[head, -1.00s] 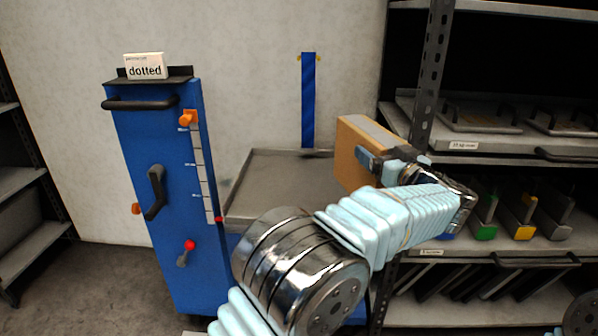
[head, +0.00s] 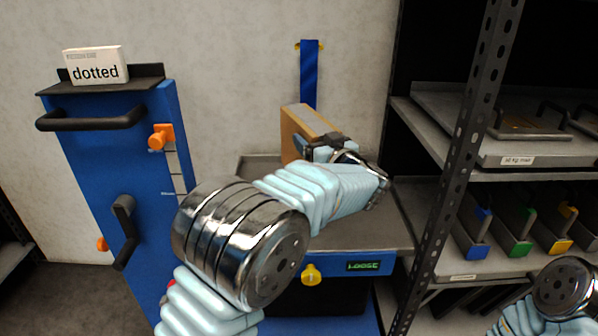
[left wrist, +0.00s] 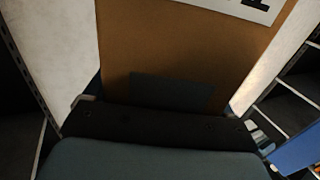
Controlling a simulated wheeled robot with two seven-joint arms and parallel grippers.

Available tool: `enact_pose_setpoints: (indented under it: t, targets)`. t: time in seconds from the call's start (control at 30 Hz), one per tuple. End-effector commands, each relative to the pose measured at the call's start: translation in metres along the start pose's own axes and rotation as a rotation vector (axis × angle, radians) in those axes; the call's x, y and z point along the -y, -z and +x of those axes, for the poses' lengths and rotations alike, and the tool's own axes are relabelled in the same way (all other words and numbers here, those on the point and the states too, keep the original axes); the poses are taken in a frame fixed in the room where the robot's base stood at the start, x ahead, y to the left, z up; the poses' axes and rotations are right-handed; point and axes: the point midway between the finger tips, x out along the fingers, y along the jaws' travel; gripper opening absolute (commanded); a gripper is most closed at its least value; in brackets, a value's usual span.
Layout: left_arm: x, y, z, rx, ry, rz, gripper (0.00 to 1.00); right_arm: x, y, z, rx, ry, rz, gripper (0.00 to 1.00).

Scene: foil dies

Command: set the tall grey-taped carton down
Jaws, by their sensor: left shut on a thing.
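The tall carton (head: 296,132) is brown with a grey tape strip along its top. My left gripper (head: 318,146) is shut on it and holds it upright in the head view, over the back part of the grey tray-like top (head: 393,228) of a blue cart. My arm hides the carton's lower part, so I cannot tell whether it touches the surface. In the left wrist view the carton's brown face (left wrist: 190,50) fills the middle, with a white label at its top edge. Part of my right arm shows at the lower right; its gripper is out of view.
A blue cabinet (head: 90,180) with black handles and a "dotted" box (head: 96,66) on top stands at the left. A blue strap (head: 309,75) hangs on the wall. At the right, a metal rack post (head: 470,150) and shelves with coloured bins (head: 515,238) stand close to the cart.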

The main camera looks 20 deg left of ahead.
Motion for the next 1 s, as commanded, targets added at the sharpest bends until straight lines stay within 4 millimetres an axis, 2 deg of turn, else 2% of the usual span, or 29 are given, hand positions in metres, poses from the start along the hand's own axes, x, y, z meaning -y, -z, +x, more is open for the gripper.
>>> enact_pose_setpoints:
  t: [0.1, 0.37, 0.5, 0.63, 0.73, 1.0]
  targets:
    - [0.012, -0.022, 0.013, -0.001, 0.001, 0.002, 0.00, -0.002, 0.000, 0.004, -0.001, 0.000, 0.000, 0.00]
    - [0.023, -0.042, 0.025, -0.003, 0.000, -0.001, 0.00, -0.003, 0.000, 0.007, -0.001, -0.001, 0.001, 0.00]
    - [0.035, -0.061, 0.037, -0.002, 0.002, 0.002, 0.00, -0.004, 0.000, 0.010, -0.001, -0.001, 0.001, 0.00]
    - [0.033, -0.082, 0.035, -0.002, -0.001, 0.002, 0.00, -0.004, 0.000, 0.011, -0.002, -0.001, 0.001, 0.00]
    - [0.033, -0.087, 0.035, -0.003, -0.001, -0.002, 0.00, -0.005, 0.000, 0.011, -0.002, -0.001, 0.002, 0.00]
    - [0.033, -0.088, 0.035, -0.003, -0.001, -0.003, 0.00, -0.005, 0.000, 0.011, -0.002, -0.001, 0.002, 0.00]
